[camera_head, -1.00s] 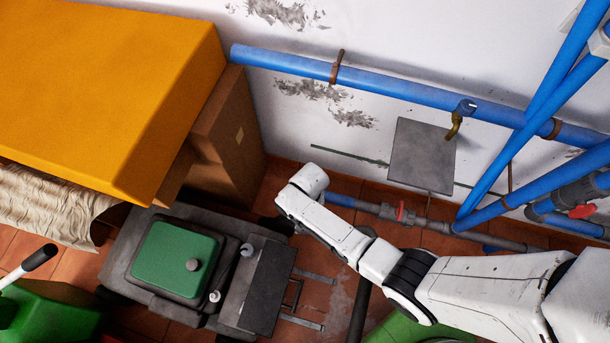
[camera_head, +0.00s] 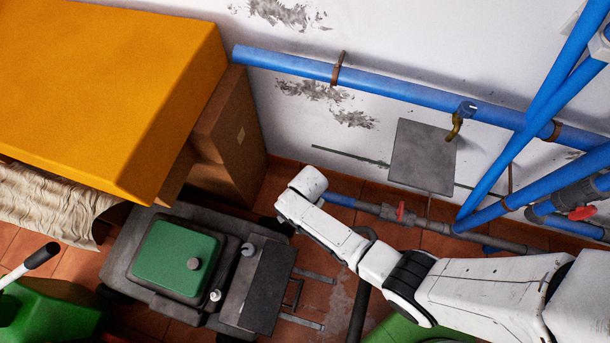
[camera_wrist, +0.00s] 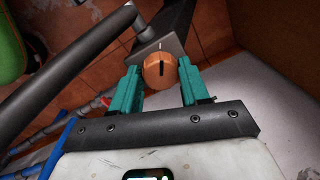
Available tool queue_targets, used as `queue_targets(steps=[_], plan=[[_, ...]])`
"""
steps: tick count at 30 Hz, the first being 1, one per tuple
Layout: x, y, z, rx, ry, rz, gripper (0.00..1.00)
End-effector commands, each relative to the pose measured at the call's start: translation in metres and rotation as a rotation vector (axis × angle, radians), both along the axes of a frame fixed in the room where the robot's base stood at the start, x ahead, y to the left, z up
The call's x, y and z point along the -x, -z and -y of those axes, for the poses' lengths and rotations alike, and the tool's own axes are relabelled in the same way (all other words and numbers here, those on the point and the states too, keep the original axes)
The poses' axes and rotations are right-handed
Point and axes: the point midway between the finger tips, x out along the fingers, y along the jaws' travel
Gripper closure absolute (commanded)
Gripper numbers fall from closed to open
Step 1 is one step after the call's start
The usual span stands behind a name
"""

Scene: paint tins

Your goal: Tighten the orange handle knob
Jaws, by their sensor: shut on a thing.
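The orange handle knob (camera_wrist: 159,71) is in the wrist view, round, with a dark slot mark on its face. It sits at the end of a dark grey block, beside a thick dark bar (camera_wrist: 75,70). My gripper (camera_wrist: 158,76) has two teal fingers, one on each side of the knob, and is shut on it. In the camera_head view my white arm reaches in from the lower right. Its end is beside the dark machine with a green lid (camera_head: 175,258). The knob and fingers are hidden there.
Brown boxes (camera_head: 225,135) and a large orange-yellow block (camera_head: 110,80) stand behind the machine on the left. Blue pipes (camera_head: 400,90) and a brass tap (camera_head: 455,125) run along the white wall.

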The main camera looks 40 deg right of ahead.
Motion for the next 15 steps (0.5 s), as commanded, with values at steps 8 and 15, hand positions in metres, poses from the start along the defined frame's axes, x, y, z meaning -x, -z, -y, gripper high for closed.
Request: queue_targets(steps=[8,15], plan=[[0.0000,0.0003,-0.0005,-0.001,0.008,0.000,0.85],[-0.0001,0.0002,-0.0004,-0.001,0.007,0.000,0.45]])
